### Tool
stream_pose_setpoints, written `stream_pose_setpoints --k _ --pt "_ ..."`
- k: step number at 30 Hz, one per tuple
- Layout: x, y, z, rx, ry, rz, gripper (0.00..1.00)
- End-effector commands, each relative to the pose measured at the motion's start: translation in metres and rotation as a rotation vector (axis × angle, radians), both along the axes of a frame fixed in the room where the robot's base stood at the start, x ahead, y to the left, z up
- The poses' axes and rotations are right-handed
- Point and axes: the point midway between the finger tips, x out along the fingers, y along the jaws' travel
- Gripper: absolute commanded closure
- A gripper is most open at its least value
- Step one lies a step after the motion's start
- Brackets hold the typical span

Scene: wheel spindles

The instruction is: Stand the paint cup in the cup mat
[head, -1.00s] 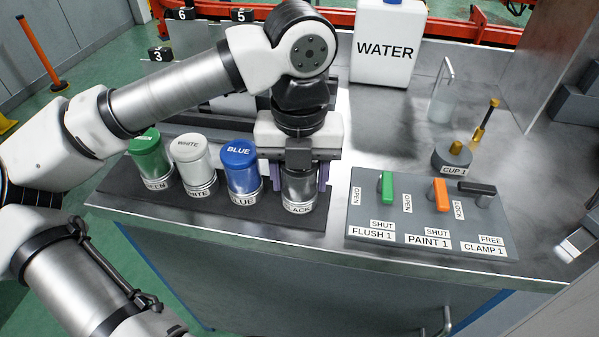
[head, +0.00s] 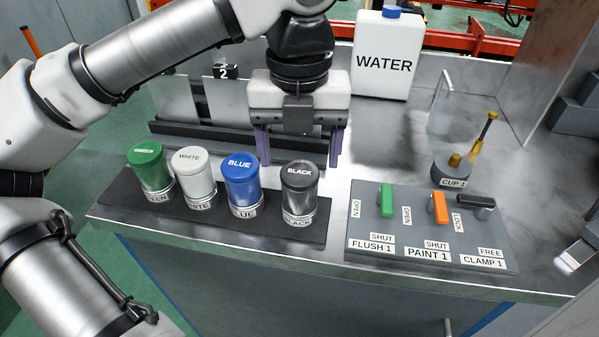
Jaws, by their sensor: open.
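Several lidded paint cups stand upright in a row on the dark cup mat (head: 115,194): green (head: 151,168), white (head: 196,172), blue (head: 241,178) and black (head: 299,186). Each sits in a labelled ring holder. The black cup is at the right end, in the holder whose label is partly readable as BLACK. My gripper (head: 299,163) is open and empty. Its two purple fingers hang above and behind the black cup, spread wider than its lid. They look clear of the cup.
A control panel (head: 400,200) with green, orange and black levers stands right of the mat. Behind it are a CUP 1 fitting (head: 453,170) with a brass stem and a WATER canister (head: 383,60). Dark racks with grey plates (head: 225,105) stand behind the mat.

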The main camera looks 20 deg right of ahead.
Motion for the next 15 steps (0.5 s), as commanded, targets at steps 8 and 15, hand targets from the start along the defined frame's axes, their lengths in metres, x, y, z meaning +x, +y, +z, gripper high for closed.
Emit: stream_pose_setpoints --k 8,15 --pt "0.0 0.0 0.038 0.001 0.0 0.0 0.27" --pt "0.0 0.0 0.043 0.0 0.001 -0.001 0.27"
